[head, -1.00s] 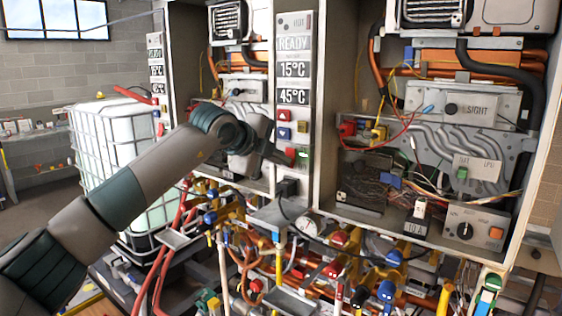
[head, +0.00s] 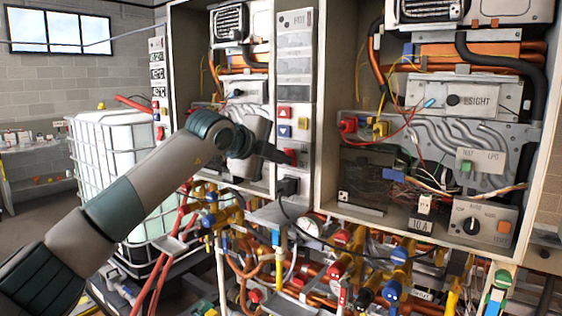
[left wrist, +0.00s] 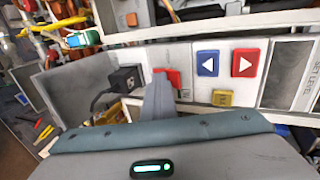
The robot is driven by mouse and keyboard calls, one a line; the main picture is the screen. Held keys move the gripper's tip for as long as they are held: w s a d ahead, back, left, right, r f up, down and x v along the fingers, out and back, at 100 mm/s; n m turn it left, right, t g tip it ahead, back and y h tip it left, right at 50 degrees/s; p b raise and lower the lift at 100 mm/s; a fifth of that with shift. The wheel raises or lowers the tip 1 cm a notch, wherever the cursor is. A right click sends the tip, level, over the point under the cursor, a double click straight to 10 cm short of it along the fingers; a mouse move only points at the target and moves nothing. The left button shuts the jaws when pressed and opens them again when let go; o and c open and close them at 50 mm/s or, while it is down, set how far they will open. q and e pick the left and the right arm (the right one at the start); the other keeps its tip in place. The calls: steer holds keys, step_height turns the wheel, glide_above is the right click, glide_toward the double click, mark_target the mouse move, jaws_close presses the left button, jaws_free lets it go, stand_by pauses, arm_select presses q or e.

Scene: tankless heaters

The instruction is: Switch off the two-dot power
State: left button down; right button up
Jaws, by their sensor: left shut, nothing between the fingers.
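The right-hand heater's control strip (head: 296,60) has blank display panels. Low on it is a red power switch (head: 291,154), also in the left wrist view (left wrist: 174,77). Red and blue arrow buttons (head: 285,124) and a yellow button sit above it. My left gripper (head: 286,158) is shut and empty. In the left wrist view its fingertips (left wrist: 158,82) are at the red switch and cover part of it; I cannot tell whether they touch. No dot marks are readable. My right gripper is not in view.
A black plug with a cable (head: 287,187) sits just below the switch. A second heater's strip (head: 158,75) at the left shows lit displays. Pipes and coloured valves (head: 340,262) crowd the space below. A white caged tank (head: 112,165) stands at left.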

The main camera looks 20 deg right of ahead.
arm_select(q)
steer(key=shift+r, duration=0.25)
steer(key=shift+r, duration=0.7)
steer(key=shift+a, duration=0.1)
